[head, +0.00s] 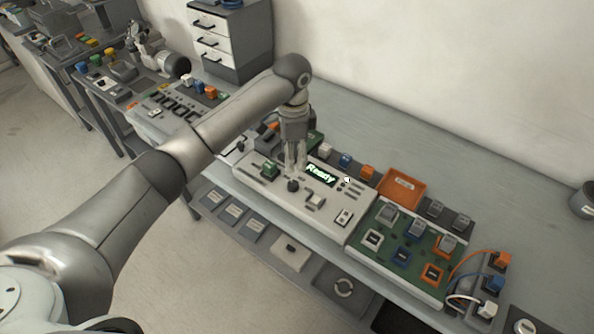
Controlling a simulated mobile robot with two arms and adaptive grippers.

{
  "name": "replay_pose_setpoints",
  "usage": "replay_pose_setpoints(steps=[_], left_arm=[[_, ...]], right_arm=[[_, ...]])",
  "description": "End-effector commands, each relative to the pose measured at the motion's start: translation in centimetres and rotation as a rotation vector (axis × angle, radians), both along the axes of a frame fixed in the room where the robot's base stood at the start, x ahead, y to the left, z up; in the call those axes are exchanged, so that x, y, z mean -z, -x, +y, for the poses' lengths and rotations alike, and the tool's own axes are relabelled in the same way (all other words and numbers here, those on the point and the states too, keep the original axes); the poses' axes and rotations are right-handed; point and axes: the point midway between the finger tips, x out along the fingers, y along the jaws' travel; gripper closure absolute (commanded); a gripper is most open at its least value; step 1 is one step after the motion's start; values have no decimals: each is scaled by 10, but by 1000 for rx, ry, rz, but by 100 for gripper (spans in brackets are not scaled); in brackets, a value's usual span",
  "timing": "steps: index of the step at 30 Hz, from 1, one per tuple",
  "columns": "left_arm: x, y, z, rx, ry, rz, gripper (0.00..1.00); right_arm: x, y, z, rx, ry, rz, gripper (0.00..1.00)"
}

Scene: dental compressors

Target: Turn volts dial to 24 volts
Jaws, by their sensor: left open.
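A white control panel (262,190) lies on the bench, with a lit display (321,175) reading "Ready". A dark round knob (293,186) sits on the panel just left of the display; I cannot read any volts marking on it. My left gripper (296,172) points down right above this knob, fingers apart. I cannot tell whether the fingertips touch it. A green block-like part (270,169) and a light-coloured switch (315,201) are on the same panel. My right gripper is not in view.
A green circuit board (388,255) with several modules adjoins the panel on the right. An orange tray (401,185) lies behind it. Orange, blue and white cables (480,256) stand at the board's right end. A drawer cabinet (228,38) stands at the back left.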

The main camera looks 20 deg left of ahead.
Motion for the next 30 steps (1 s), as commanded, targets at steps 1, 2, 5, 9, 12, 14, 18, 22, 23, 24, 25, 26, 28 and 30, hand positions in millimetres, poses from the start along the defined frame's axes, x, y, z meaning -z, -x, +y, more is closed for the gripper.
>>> replay_pose_setpoints(steps=[1, 2, 5, 9, 12, 14, 18, 22, 23, 24, 25, 26, 28, 30], left_arm=[[5, 1, 0, 0, -1, 4, 50], [9, 1, 0, 0, 0, 4, 50], [27, 2, 0, 1, -1, 6, 50], [55, 2, 0, -1, -2, 6, 50], [73, 2, 0, 0, -1, 5, 50], [81, 2, 0, -1, -1, 4, 50], [96, 2, 0, 1, -1, 3, 50], [102, 2, 0, 1, 0, 1, 50], [102, 2, 0, 1, -1, 0, 50], [102, 2, 0, 1, -1, 0, 50], [102, 1, 0, 1, -1, 0, 50], [102, 2, 0, 1, -1, 0, 50], [102, 2, 0, 1, -1, 0, 50], [102, 2, 0, 1, -1, 0, 54]], right_arm=[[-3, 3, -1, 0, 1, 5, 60], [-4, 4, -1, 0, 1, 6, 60], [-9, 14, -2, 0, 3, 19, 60], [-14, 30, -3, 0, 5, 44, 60], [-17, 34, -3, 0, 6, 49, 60], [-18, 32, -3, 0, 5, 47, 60], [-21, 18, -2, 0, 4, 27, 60], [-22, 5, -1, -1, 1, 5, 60], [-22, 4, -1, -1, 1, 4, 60], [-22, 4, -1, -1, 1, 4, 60], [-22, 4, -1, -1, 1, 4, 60], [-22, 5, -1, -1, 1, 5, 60], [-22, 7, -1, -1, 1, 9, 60], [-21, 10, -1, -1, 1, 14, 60]])
